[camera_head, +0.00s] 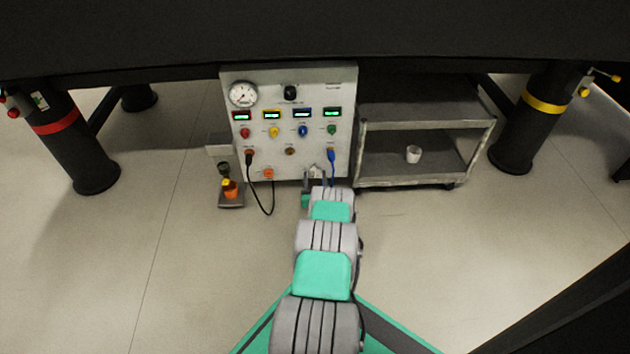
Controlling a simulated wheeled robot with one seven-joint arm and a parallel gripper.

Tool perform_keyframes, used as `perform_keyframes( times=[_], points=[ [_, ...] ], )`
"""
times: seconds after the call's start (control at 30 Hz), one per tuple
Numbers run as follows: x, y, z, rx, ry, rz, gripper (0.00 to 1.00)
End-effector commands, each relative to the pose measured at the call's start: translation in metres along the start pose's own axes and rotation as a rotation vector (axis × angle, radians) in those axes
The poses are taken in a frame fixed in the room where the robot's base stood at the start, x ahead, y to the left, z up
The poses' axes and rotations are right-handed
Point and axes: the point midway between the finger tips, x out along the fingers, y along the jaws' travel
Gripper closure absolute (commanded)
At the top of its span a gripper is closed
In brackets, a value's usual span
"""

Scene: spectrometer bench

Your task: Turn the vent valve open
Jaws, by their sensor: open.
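A grey control panel (312,75) stands under the dark bench, facing me. It carries a black knob (290,92) at the upper middle and a row of red (245,132), yellow (274,132), blue (303,130) and green (331,129) knobs. The labels are too small to read, so I cannot tell which fitting is the vent valve. My gripper (312,176) is open in front of the panel's lower edge, right of an orange fitting (268,173). It is small and partly hidden by my arm; I cannot tell whether it touches anything.
A round gauge (242,94) sits at the panel's upper left. A black cable (271,200) and a blue cable (332,168) hang from the panel. A small stand (231,203) is at its left, a grey cart (410,182) at its right. Dark bench legs (85,160) flank open floor.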

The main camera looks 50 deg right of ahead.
Motion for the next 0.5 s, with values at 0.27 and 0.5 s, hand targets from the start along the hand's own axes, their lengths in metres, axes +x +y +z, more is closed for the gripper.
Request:
perform_keyframes(
  times=[0.27,0.5],
  points=[
    [0.0111,0.0015,-0.0008,0.002,-0.002,0.003,0.47],
    [0.011,0.0021,-0.0009,0.001,-0.002,0.003,0.6]
  ],
)
